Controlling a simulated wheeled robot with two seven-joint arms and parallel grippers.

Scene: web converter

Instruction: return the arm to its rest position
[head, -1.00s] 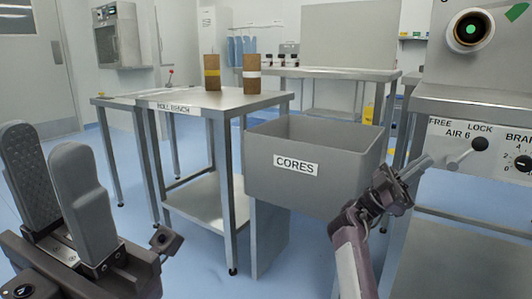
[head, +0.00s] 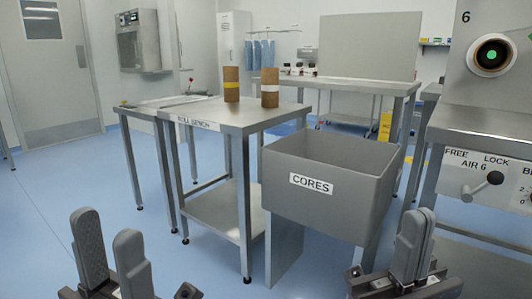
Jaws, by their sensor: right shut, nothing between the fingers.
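My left gripper (head: 108,225) is at the lower left of the head view, fingers pointing up. It looks open, with a gap between the fingers and nothing between them. My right gripper (head: 419,220) is at the lower right, fingers pointing up, shut and empty. It stands in front of and right of the grey CORES bin (head: 336,196), in open air as seen here. Both forearms run out of the bottom of the picture.
The roll bench (head: 232,113) stands left of the bin and carries two brown cores, one with a yellow band (head: 232,85), one with a white band (head: 270,88). The machine panel (head: 478,167) with its lever is at the right. Blue floor is free at the left.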

